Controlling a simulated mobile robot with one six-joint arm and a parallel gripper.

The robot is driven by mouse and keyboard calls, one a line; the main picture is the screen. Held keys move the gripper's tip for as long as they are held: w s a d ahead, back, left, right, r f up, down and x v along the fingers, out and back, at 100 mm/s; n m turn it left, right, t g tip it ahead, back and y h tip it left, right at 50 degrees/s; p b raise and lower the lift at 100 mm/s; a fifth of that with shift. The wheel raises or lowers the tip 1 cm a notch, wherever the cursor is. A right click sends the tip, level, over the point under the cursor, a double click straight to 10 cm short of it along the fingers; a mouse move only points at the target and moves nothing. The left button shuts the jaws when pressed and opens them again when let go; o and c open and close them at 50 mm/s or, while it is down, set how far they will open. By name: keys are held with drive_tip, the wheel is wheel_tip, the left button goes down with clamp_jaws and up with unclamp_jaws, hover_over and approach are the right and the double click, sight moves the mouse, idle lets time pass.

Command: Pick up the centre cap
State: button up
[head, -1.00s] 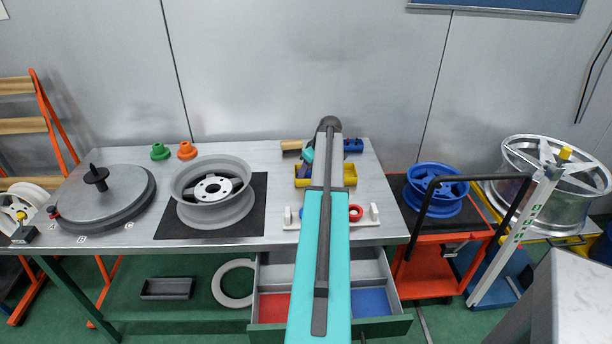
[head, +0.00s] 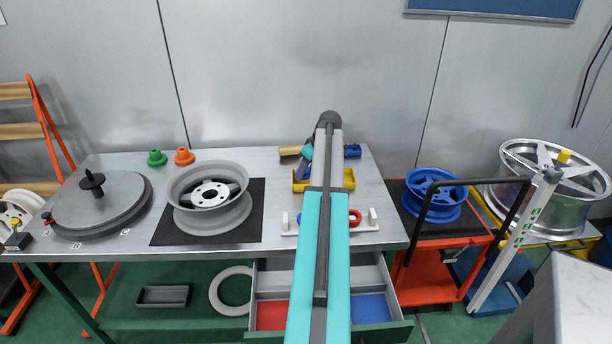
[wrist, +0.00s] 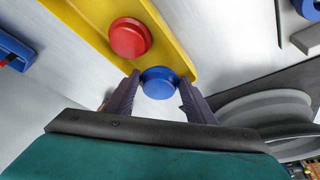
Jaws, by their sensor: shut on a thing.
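A round blue cap (wrist: 159,83) sits between the two purple fingers of my gripper (wrist: 160,92) in the wrist view. The fingers are shut on it. The cap shows against the edge of a yellow tray (wrist: 180,48); the view does not tell how far it is above the tray. A red cap (wrist: 129,37) lies in the tray beside it. In the head view the yellow tray (head: 299,187) stands at the back right of the bench, partly behind my arm. There, my arm hides the caps and most of the gripper.
A grey wheel (head: 212,215) lies on a black mat left of my arm. Green (head: 157,158) and orange (head: 184,156) cones stand at the back. A drawer (head: 270,280) is open below.

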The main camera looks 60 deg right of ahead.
drive_tip(key=s+a+b, duration=0.1)
drive_tip(key=s+a, duration=0.1)
drive_tip(key=s, duration=0.2)
drive_tip(key=s+a+r+b, duration=0.1)
drive_tip(key=s+a, duration=0.1)
drive_tip(key=s, duration=0.3)
drive_tip(key=s+a, duration=0.2)
drive_tip(key=s, duration=0.3)
drive_tip(key=shift+a+r+b, duration=0.15)
drive_tip(key=shift+r+b, duration=0.05)
drive_tip(key=shift+b, duration=0.2)
drive_tip(key=shift+r, duration=0.1)
